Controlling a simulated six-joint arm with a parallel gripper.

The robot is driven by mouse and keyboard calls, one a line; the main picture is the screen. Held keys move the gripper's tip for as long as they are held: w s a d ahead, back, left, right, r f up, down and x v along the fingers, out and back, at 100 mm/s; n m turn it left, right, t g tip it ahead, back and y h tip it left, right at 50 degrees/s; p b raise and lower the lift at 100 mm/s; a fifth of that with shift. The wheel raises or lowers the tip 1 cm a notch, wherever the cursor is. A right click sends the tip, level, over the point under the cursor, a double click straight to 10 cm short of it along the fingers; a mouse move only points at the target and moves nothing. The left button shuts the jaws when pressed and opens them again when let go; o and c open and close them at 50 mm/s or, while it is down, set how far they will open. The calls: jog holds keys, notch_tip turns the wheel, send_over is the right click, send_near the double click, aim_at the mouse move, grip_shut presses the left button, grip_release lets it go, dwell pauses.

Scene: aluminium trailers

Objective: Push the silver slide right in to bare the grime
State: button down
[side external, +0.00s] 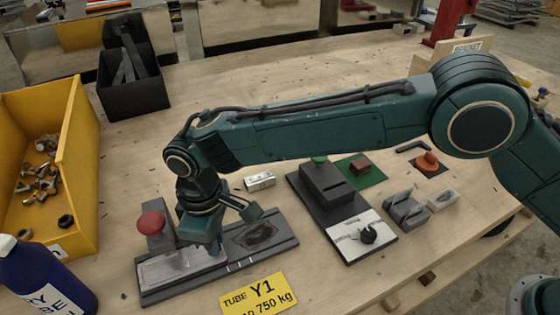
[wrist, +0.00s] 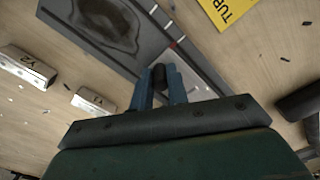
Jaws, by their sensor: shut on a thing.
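The silver slide (side external: 165,268) is a flat metal plate in the left part of a long dark grey track (side external: 285,243) on the bench. In the wrist view the slide (wrist: 205,80) lies beyond my fingers. A dark grime patch (side external: 258,236) shows uncovered in the right part of the track; it also shows in the wrist view (wrist: 108,22). My gripper (side external: 205,248) is down over the slide's right part. In the wrist view its blue fingers (wrist: 161,88) are shut on a small dark grip (wrist: 159,74). The grip's base is hidden.
A red knob (side external: 151,222) on a grey block stands at the track's left end. A yellow tube label (side external: 258,297) lies in front, and a yellow bin (side external: 75,135) stands left. A dark fixture (side external: 325,190) stands right of the track. A small metal block (side external: 259,181) lies behind.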

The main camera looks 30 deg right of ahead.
jog(key=shift+a+r, duration=0.1)
jog(key=shift+a, duration=0.1)
jog(key=c, duration=1.4)
grip_release()
jog(key=shift+o, duration=0.2)
jog(key=shift+r, duration=0.1)
notch_tip(320, 180, up, 14)
jog(key=shift+f, duration=0.2)
